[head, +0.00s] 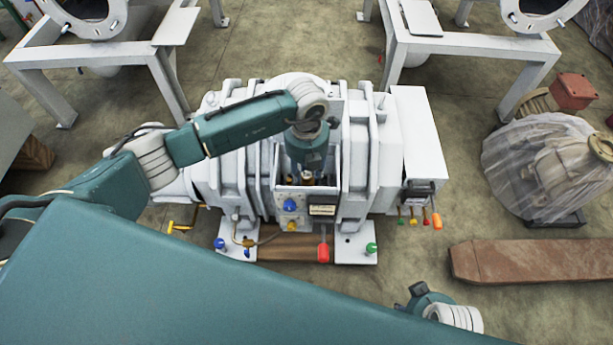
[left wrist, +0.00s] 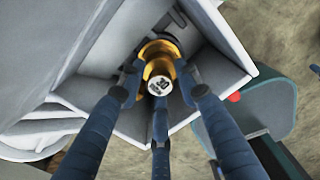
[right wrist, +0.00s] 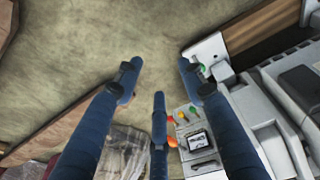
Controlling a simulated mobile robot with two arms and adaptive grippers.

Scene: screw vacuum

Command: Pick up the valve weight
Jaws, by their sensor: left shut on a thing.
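The valve weight (left wrist: 159,86) is a small cylinder with a pale, marked round top, in the left wrist view. It is at the brass valve (left wrist: 161,49) inside a grey open-topped box; I cannot tell whether the two touch. My left gripper (left wrist: 160,92) has its three fingers closed around the weight. In the head view my left gripper (head: 307,177) reaches down into the box (head: 324,208) at the front of the white vacuum machine, and its hand hides most of the weight. My right gripper (right wrist: 158,86) is open and empty, with its fingers spread over the floor.
The white machine (head: 377,135) fills the middle. Colored knobs and a red handle (head: 323,251) stick out at its front. A plastic-wrapped item (head: 540,165) and a brown beam (head: 540,261) lie to the right. White frames (head: 455,48) stand behind.

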